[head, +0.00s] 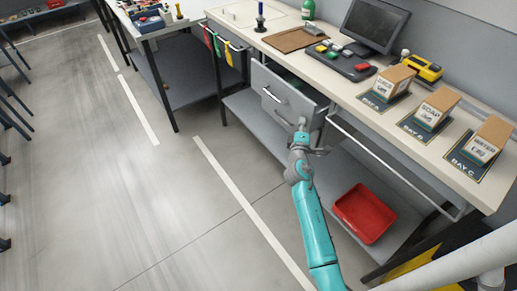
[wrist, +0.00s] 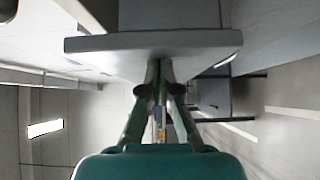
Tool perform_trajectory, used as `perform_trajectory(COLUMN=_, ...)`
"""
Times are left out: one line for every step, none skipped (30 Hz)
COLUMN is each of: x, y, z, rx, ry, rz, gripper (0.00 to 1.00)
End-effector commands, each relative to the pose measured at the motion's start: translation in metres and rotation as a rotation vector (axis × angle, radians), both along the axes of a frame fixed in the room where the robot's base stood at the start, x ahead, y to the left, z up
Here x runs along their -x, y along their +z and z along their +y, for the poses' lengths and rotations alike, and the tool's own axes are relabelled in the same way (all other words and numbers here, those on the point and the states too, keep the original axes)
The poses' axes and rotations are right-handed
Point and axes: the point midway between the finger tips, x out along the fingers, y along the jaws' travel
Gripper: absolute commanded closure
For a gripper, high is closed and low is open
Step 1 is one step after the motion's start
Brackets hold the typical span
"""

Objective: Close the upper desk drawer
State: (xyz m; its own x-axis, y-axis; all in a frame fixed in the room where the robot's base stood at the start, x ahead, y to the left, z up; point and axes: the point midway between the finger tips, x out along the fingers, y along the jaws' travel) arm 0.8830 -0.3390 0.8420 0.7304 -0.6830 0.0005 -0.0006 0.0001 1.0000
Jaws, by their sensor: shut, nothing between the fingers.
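The upper drawer (head: 296,103) is a grey drawer under the desk top (head: 330,70), pulled out so that part of its inside shows. A pale bar handle (head: 273,95) is on its front, with another handle (head: 283,118) below it. My gripper (head: 303,123) is shut and empty at the right end of the drawer front. In the wrist view, the closed fingertips (wrist: 159,66) meet the edge of a grey panel (wrist: 150,42), seemingly the drawer front. I cannot tell whether they touch it. My arm hides part of the area below the drawer.
A red tray (head: 364,213) sits on the lower shelf. An empty metal frame (head: 395,165) projects at right. The floor at left is clear.

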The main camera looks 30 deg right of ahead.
Motion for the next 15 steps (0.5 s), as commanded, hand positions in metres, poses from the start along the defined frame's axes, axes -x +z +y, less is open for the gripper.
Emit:
perform_trajectory(x=0.0, y=0.001, z=-0.014, rx=0.0, ry=-0.004, rz=-0.001, gripper=1.0)
perform_trajectory(x=0.0, y=0.001, z=-0.02, rx=0.0, ry=-0.005, rz=-0.001, gripper=1.0)
perform_trajectory(x=0.0, y=0.001, z=-0.027, rx=0.0, ry=-0.003, rz=-0.001, gripper=1.0)
perform_trajectory(x=0.0, y=0.001, z=-0.033, rx=-0.001, ry=-0.004, rz=-0.001, gripper=1.0)
perform_trajectory(x=-0.001, y=0.0, z=-0.038, rx=-0.001, ry=-0.003, rz=-0.001, gripper=1.0)
perform_trajectory(x=-0.001, y=0.001, z=-0.044, rx=0.001, ry=-0.002, rz=-0.001, gripper=1.0)
perform_trajectory(x=-0.001, y=0.001, z=-0.048, rx=0.0, ry=-0.003, rz=-0.001, gripper=1.0)
perform_trajectory(x=-0.001, y=0.0, z=-0.052, rx=0.0, ry=-0.003, rz=0.0, gripper=1.0)
perform_trajectory(x=-0.002, y=0.0, z=-0.056, rx=0.0, ry=-0.002, rz=0.0, gripper=1.0)
perform_trajectory(x=-0.002, y=0.0, z=-0.059, rx=-0.001, ry=-0.001, rz=-0.001, gripper=1.0)
perform_trajectory(x=-0.002, y=0.0, z=-0.062, rx=0.0, ry=-0.001, rz=0.0, gripper=1.0)
perform_trajectory(x=-0.002, y=0.0, z=-0.065, rx=0.0, ry=-0.001, rz=0.0, gripper=1.0)
perform_trajectory(x=-0.002, y=0.0, z=-0.067, rx=0.0, ry=-0.001, rz=0.0, gripper=1.0)
perform_trajectory(x=-0.002, y=0.0, z=-0.068, rx=-0.001, ry=-0.001, rz=-0.001, gripper=1.0)
perform_trajectory(x=-0.002, y=0.0, z=-0.07, rx=0.0, ry=-0.001, rz=0.0, gripper=1.0)
